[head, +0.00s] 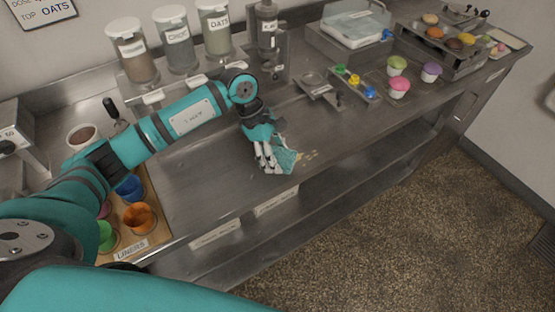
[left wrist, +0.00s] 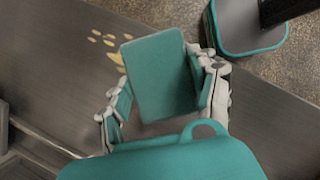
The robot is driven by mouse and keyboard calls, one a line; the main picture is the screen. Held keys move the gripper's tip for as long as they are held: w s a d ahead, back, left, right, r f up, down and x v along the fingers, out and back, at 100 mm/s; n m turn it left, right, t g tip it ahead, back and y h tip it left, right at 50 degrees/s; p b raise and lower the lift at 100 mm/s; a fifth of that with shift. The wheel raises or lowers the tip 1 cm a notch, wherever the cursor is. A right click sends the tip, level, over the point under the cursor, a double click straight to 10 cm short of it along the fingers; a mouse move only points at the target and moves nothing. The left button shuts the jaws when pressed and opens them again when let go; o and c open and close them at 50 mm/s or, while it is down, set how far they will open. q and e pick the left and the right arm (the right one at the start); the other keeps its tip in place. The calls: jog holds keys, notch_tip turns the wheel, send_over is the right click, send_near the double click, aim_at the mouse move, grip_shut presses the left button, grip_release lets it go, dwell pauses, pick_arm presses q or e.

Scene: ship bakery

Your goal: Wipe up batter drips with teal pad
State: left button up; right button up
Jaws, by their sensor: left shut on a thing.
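My left gripper (head: 266,163) is shut on the teal pad (head: 285,158) at the front edge of the steel counter. In the left wrist view the teal pad (left wrist: 158,75) sits between the two fingers of the left gripper (left wrist: 163,95). The batter drips (head: 307,155) are small pale yellow spots on the counter just right of the pad. In the left wrist view the batter drips (left wrist: 108,42) show as several spots, the nearest close to the pad's edge. I cannot tell whether the pad touches the counter. My right gripper is not in view.
Labelled jars (head: 176,40) stand along the back. A tray with coloured cups (head: 138,218) is at the left. Small frosted cups (head: 399,87) and a rack of pastries (head: 437,45) are at the right. The counter's front edge is close to the drips.

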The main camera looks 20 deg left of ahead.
aim_at(286, 158)
pick_arm(q)
jog(key=shift+w+d+r+p, duration=0.1)
jog(key=shift+r+p, duration=0.05)
jog(key=shift+r, duration=0.3)
jog(key=shift+w+d+r+p, duration=0.1)
jog(key=shift+r+p, duration=0.05)
jog(key=shift+r, duration=0.65)
notch_tip(286, 158, up, 2)
jog(key=shift+s+a+r+p, duration=0.15)
jog(key=shift+p, duration=0.45)
jog(key=shift+r, duration=0.25)
